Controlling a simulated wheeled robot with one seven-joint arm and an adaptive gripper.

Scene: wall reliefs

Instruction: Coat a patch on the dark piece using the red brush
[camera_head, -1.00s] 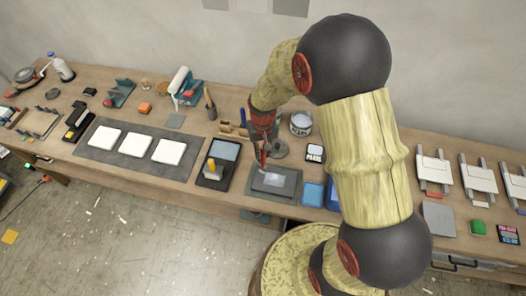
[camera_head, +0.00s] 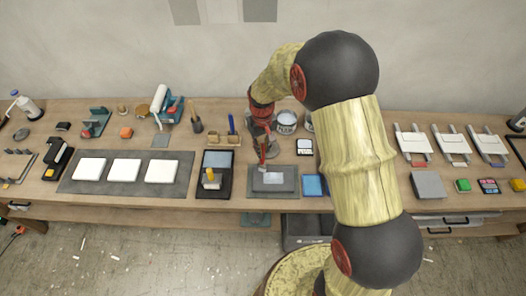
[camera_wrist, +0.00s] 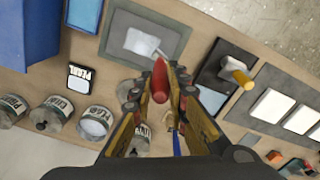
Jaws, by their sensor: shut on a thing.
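My gripper (camera_wrist: 160,92) is shut on the red brush (camera_wrist: 160,78), which also shows in the head view (camera_head: 263,157). The brush points down toward the dark piece (camera_wrist: 172,36), a flat grey slab on a darker mat in front of me. The slab (camera_head: 288,186) carries a pale, roughly rectangular patch (camera_head: 273,178) on its upper face. The brush's pale tip is at the patch's edge, left of it in the head view; I cannot tell whether it touches. In the wrist view the patch (camera_wrist: 141,42) lies just beyond the tip.
Several paint tins (camera_wrist: 95,122) and a card marked PEARL (camera_wrist: 80,78) stand nearby. A blue tray (camera_head: 313,186) lies right of the slab. A dark tray with a yellow-handled tool (camera_head: 210,178) lies left, then white tiles (camera_head: 124,172) on a grey mat.

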